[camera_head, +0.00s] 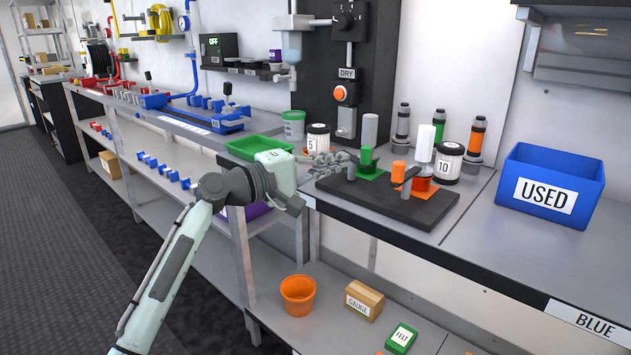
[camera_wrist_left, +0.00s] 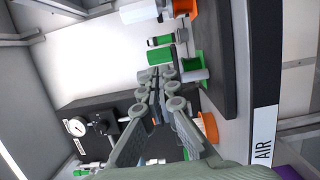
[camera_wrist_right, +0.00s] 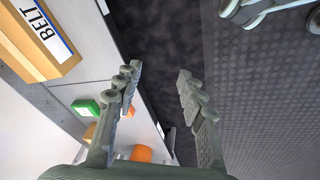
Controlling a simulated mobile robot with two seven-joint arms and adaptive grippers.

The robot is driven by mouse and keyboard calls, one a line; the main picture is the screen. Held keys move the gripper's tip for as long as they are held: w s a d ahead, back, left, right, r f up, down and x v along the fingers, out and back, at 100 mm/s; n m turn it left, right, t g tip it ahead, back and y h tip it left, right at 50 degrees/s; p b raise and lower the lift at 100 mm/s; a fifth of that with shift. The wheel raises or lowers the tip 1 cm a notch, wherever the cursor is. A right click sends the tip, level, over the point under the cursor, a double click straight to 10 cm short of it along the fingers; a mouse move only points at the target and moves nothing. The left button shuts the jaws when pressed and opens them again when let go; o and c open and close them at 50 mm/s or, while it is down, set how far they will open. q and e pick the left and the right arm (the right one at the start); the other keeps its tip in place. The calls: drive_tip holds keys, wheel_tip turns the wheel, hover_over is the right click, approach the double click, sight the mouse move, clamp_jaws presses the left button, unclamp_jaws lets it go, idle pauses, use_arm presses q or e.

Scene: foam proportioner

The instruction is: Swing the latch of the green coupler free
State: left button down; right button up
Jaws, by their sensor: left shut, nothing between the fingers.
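The green coupler (camera_head: 367,160) stands upright on the black plate (camera_head: 440,203) on the bench, with a white cylinder above it. A small grey part, perhaps its latch (camera_head: 352,171), shows at its left side. In the left wrist view the green coupler (camera_wrist_left: 198,62) is just beyond and right of the fingertips, with a grey piece at its front. My left gripper (camera_head: 346,158) is shut and empty, its tips close to the coupler's left side; contact cannot be told. My right gripper (camera_wrist_right: 159,73) is open and empty, seen only in its own wrist view, away from the coupler.
An orange coupler (camera_head: 398,172) with a grey lever stands right of the green one. Jars marked 5 (camera_head: 318,138) and 10 (camera_head: 449,163) stand behind the plate. A green tray (camera_head: 258,143) is behind my left wrist. A blue USED bin (camera_head: 549,187) stands at right.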

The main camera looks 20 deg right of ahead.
use_arm(q)
drive_tip(key=s+a, duration=0.4)
drive_tip(key=s, duration=0.5)
drive_tip(key=shift+s+a, duration=0.15)
